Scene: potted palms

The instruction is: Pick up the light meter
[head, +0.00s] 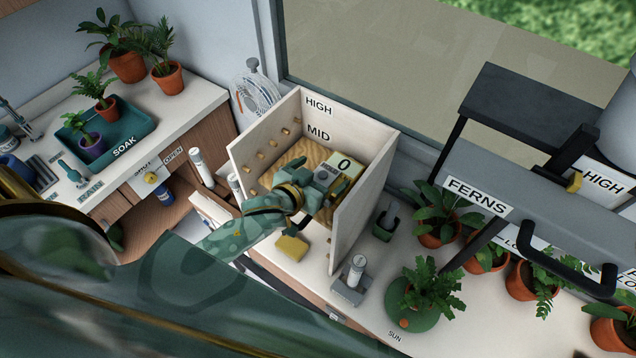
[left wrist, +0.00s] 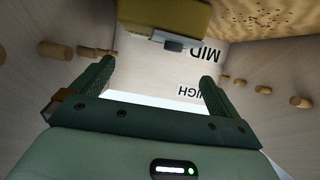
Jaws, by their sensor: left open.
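What looks like the light meter (head: 345,166) is a yellow box whose pale face reads 0. It sits on the tan, wood-grained shelf inside the pale open cabinet. My left gripper (head: 314,184) reaches into the cabinet from the left, beside the meter, and covers part of it. In the left wrist view, a yellow body with a small grey part (left wrist: 165,20), likely the same meter, shows at the top edge, beyond the fingertips. The left gripper (left wrist: 157,75) is open there, with nothing between its dark green fingers. My right gripper is not in view.
The cabinet walls (head: 362,208) stand close on both sides, with wooden pegs (left wrist: 55,50) along them. A yellow block (head: 291,248) lies in front. Potted ferns (head: 432,292) and a grey stand (head: 350,281) are to the right. A teal soak tray (head: 135,130) is at the left.

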